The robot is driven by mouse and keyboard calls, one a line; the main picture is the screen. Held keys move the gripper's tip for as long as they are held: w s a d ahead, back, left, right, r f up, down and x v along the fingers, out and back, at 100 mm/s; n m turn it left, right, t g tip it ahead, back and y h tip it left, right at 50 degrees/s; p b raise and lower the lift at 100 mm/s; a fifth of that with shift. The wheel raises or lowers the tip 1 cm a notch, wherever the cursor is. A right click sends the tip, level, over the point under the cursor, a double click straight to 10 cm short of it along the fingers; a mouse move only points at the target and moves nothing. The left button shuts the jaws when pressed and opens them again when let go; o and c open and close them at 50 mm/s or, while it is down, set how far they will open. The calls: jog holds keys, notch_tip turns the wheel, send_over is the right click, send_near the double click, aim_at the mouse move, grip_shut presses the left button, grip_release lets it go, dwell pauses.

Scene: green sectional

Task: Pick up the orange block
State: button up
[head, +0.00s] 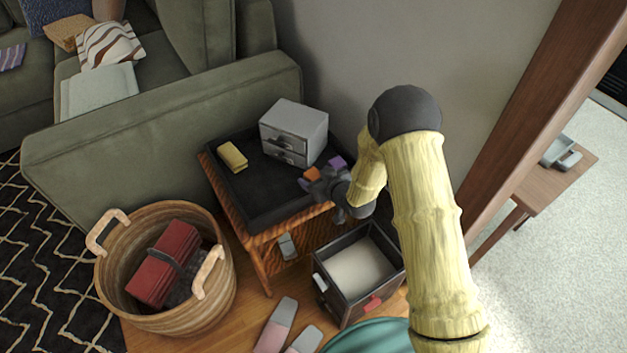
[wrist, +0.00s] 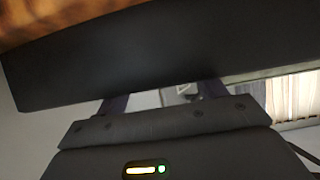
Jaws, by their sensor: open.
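The orange block (head: 312,173) sits near the right front corner of the dark-topped side table (head: 262,205) in the head view. My gripper (head: 315,186) is open at that corner, right by the block; I cannot tell whether they touch. In the wrist view the two dark fingers of my gripper (wrist: 160,95) stand apart in front of a wide dark band, with nothing clearly seen between them. The orange block cannot be made out in the wrist view.
A purple block (head: 337,162) lies just right of the orange one. A yellow block (head: 232,157) and a grey drawer box (head: 294,132) are on the table. Below stand an open dark bin (head: 337,297) and a wicker basket (head: 222,300). The sofa arm (head: 160,115) is behind.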

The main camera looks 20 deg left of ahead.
dwell(0.4)
jog(key=c, duration=1.1)
jog(key=shift+c, duration=0.2)
notch_tip(320, 180, up, 10)
jog(key=p, duration=0.3)
